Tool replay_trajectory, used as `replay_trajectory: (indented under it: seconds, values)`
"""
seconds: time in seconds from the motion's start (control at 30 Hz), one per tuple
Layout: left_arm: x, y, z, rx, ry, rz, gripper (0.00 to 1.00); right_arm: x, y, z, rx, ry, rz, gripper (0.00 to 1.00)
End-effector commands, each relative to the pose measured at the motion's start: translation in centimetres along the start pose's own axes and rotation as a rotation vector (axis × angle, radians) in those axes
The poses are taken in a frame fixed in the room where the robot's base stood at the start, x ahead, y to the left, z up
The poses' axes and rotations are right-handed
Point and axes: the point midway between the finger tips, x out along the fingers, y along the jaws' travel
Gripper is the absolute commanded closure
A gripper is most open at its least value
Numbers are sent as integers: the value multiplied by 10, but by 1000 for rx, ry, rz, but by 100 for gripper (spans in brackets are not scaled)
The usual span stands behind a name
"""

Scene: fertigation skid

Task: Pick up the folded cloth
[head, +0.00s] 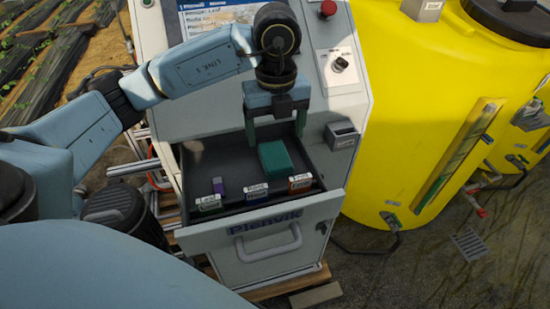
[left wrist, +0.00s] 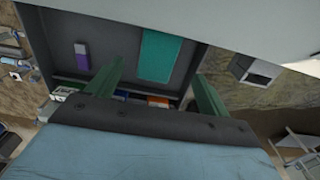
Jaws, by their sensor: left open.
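The folded cloth (head: 276,160) is a green rectangular bundle lying in the open drawer (head: 192,237), right of its middle. In the left wrist view the cloth (left wrist: 157,56) shows between and beyond my fingers. My left gripper (head: 275,137) is open and empty, its two green fingers pointing down over the back of the drawer. In the left wrist view the gripper (left wrist: 160,82) has its fingers spread wide to either side of the cloth, apart from it. My right gripper is not in view.
A small purple and white item (head: 219,186) lies left in the drawer. Labelled dividers (head: 256,193) line the drawer's front. A small grey box (head: 341,134) is fixed at the drawer's right. The control panel (head: 334,66) rises behind, and a yellow tank (head: 410,130) stands right.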

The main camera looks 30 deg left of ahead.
Motion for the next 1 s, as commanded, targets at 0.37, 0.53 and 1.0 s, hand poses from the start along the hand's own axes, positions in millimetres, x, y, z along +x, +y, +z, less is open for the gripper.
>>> replay_trajectory:
  seconds: [0.37, 0.53, 1.0]
  values:
    - [45, 4, -4, 0, 2, 2, 20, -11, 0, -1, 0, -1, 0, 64]
    - [54, 3, -4, 0, 0, -1, 20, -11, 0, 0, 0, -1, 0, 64]
    - [54, 3, -4, 1, 0, -1, 59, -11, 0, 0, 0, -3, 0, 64]
